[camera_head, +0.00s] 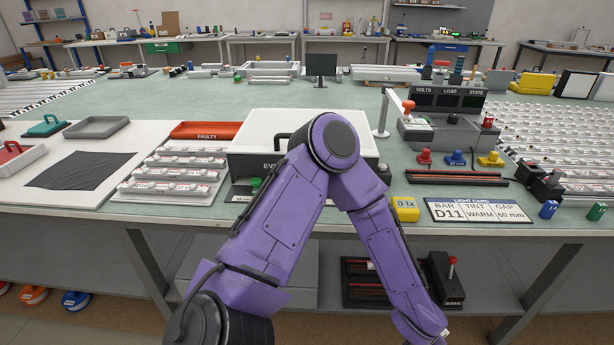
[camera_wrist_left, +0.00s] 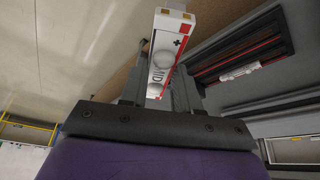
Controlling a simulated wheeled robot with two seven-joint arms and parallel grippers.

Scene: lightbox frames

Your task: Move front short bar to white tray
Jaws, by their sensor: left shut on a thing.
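A second short white bar (camera_wrist_left: 240,72) lies in a dark slotted rack (camera_wrist_left: 245,50), which is also on the lower shelf in the head view (camera_head: 362,294). A small white tray (camera_head: 22,158) with a red item stands at the far left. My right gripper is not in view.
A grey tray (camera_head: 97,127) and black cloth (camera_head: 80,170) lie on a white board at left. A rack of light bars (camera_head: 172,175) stands beside the white lightbox (camera_head: 262,130). A yellow meter (camera_head: 405,208) and light card (camera_head: 478,210) sit near the front edge.

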